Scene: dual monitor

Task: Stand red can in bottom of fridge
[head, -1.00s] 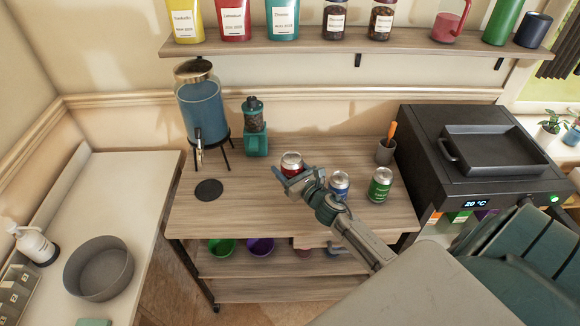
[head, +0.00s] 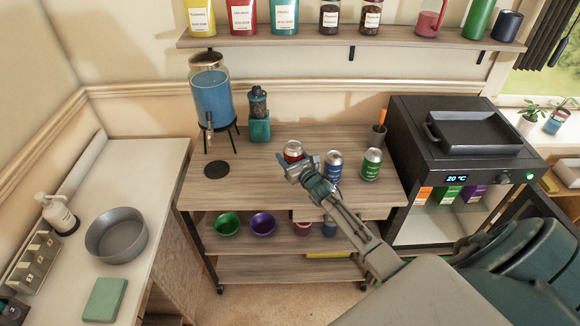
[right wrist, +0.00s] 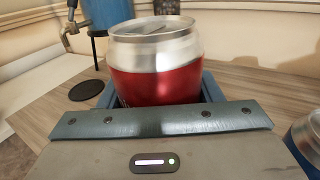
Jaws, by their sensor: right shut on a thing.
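The red can (head: 293,151) with a silver top stands upright at the tabletop of the wooden cart. My right gripper (head: 298,168) is shut on it, and it fills the right wrist view (right wrist: 160,80) between the fingers. Its base is hidden, so I cannot tell whether it touches the wood. The fridge (head: 420,165) is the black cabinet at the right with a 20 °C display. Its front is open, with orange, green and purple cartons inside above a bare bottom (head: 430,231). My left gripper is not in view.
A blue can (head: 333,166) and a green can (head: 371,164) stand right of the red can. A drink dispenser (head: 211,92) and teal grinder (head: 259,115) stand left. A black tray (head: 475,132) lies on the fridge. The dark fridge door (head: 535,205) stands open at the right.

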